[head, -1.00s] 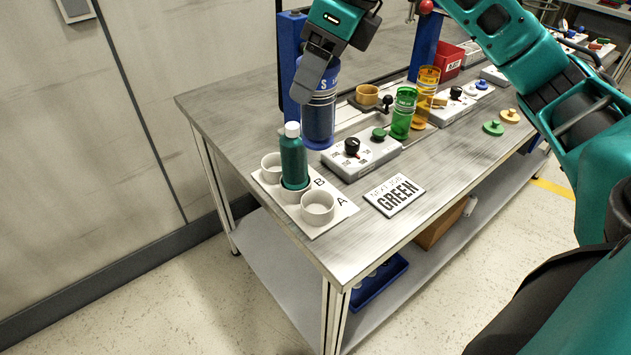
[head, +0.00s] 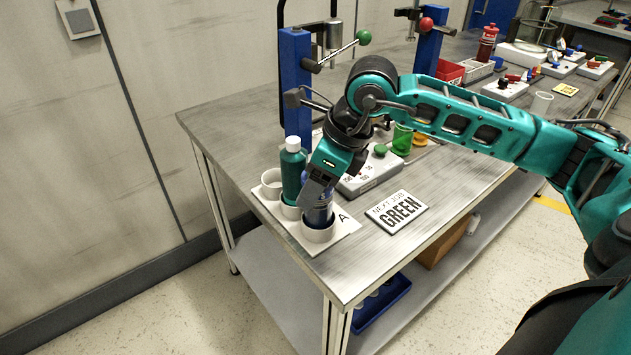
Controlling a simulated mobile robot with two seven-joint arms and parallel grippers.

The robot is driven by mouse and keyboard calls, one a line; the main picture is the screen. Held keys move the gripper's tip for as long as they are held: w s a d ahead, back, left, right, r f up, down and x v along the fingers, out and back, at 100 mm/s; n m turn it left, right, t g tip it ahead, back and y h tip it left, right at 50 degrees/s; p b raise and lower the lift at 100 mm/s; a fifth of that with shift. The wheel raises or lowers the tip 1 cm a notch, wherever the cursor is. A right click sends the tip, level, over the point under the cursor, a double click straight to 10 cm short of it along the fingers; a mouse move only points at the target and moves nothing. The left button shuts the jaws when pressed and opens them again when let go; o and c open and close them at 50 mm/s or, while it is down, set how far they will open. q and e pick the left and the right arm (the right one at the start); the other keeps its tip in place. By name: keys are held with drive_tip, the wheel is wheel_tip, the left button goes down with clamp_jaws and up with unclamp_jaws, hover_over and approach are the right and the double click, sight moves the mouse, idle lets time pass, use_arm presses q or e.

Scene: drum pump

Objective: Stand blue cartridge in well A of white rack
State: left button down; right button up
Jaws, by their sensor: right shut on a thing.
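The white rack (head: 346,227) sits at the table's front left corner, with its A label beside the nearest well. The far well (head: 271,184) looks empty. My left gripper is not in view.
A sign reading "NEXT JOB GREEN" (head: 397,211) lies right of the rack. A control box with a green knob (head: 368,175) and a blue press post (head: 296,90) stand behind. A green translucent cylinder (head: 402,140) is partly hidden by my arm.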

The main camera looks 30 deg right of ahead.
drive_tip(key=shift+f, duration=0.2)
drive_tip(key=o, duration=1.5)
drive_tip(key=shift+c, duration=0.2)
drive_tip(key=shift+d+r, duration=0.1)
drive_tip(key=shift+r, duration=0.4)
drive_tip(key=v, duration=1.1)
drive_tip(key=shift+s+r+p, duration=0.15)
drive_tip(key=shift+r+p, duration=0.1)
drive_tip(key=shift+p, duration=0.1)
